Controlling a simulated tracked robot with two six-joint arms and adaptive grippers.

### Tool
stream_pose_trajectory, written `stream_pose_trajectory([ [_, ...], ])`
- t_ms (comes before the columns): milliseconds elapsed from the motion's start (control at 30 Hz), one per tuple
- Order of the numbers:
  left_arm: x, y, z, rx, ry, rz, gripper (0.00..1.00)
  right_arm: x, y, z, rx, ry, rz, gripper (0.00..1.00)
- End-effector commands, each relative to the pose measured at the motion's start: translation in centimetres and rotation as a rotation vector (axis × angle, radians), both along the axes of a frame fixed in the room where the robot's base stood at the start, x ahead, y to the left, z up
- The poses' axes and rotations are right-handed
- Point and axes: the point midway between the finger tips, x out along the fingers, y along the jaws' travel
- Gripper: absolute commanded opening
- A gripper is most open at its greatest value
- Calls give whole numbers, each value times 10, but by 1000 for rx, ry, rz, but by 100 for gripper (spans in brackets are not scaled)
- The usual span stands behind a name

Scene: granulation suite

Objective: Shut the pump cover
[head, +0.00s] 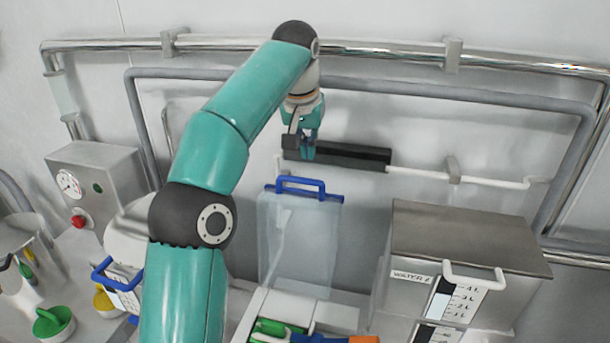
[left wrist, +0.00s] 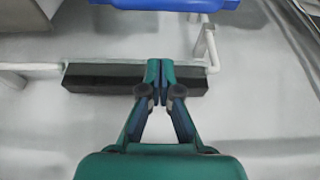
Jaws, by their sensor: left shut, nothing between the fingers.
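The pump cover looks to be the clear panel (head: 298,245) with a blue handle (head: 300,184) on its upper edge. It stands raised, near upright, behind a white housing (head: 262,305) at the bottom of the head view. My left gripper (head: 303,157) is shut and empty, above and behind the blue handle, near the wall, and apart from the cover. In the left wrist view the shut fingertips (left wrist: 160,64) lie in front of a dark bar (left wrist: 100,80); whether they touch it I cannot tell. A blue part, likely the handle (left wrist: 165,4), shows at the top edge. My right gripper is out of view.
The dark bar (head: 352,157) and a thin white pipe (head: 415,173) run along the wall. A steel water tank (head: 460,240) stands right of the cover. A gauge box (head: 95,180) with a red button stands left. Pipes (head: 400,50) frame the wall.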

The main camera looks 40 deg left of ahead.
Motion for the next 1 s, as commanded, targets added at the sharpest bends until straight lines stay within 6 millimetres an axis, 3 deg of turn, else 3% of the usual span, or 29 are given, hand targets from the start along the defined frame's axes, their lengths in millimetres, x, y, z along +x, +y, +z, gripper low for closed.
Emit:
stream_pose_trajectory([
  [33,2,3,-15,0,3,3,0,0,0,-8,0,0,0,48],
  [167,10,8,-40,0,4,3,0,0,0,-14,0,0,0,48],
  [300,-10,-3,-35,0,-2,2,0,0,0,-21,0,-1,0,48],
  [500,-24,-10,-33,0,-1,3,0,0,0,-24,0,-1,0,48],
  [1000,-26,-14,-33,1,-2,2,0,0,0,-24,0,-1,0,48],
])
